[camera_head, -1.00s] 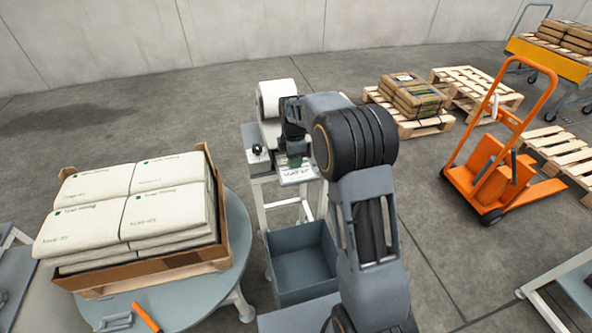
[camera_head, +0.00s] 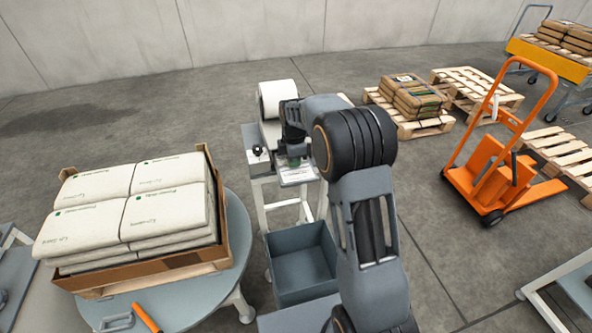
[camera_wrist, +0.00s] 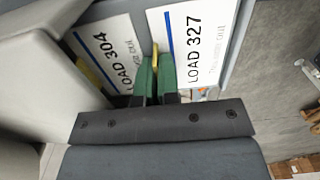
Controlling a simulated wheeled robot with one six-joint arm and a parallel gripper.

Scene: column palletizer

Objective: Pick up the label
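In the wrist view two white labels lie side by side: one printed LOAD 327 (camera_wrist: 197,40) at the upper right, one printed LOAD 304 (camera_wrist: 108,50) at the upper left. My gripper (camera_wrist: 155,72) has two green fingers close together, with a narrow yellow tab (camera_wrist: 155,52) between them. The tab stands at the left edge of the LOAD 327 label and seems to be part of it. In the head view my gripper (camera_head: 294,158) is low over the label printer's front tray (camera_head: 298,176); the arm hides part of this.
A printer with a white roll (camera_head: 276,97) stands on a stand behind my gripper. A grey bin (camera_head: 303,262) is below. An orange pallet truck (camera_head: 500,175) and pallets are at right.

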